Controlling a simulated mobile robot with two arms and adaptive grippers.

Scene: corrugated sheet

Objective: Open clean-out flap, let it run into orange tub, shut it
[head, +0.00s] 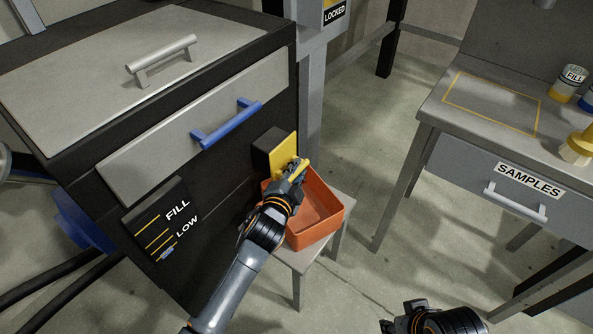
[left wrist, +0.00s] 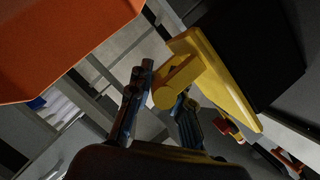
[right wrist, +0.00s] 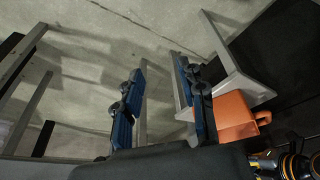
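The clean-out flap (head: 285,155) is a yellow plate on a black box low on the machine's side, and it looks flat against the box. Its yellow bar handle (left wrist: 178,82) sticks out between the fingers of my left gripper (left wrist: 163,100), which look closed on both sides of it. In the head view my left gripper (head: 292,180) hides part of the flap and handle. The orange tub (head: 322,205) sits below on a small grey stand; its visible inside looks empty. My right gripper (right wrist: 160,75) is open and empty, away from the machine.
The grey stand (head: 338,236) is just under the tub. The machine has a blue handle (head: 226,124) and a FILL/LOW gauge panel (head: 160,222). A SAMPLES bench (head: 447,130) with jars stands at right. The floor between is clear.

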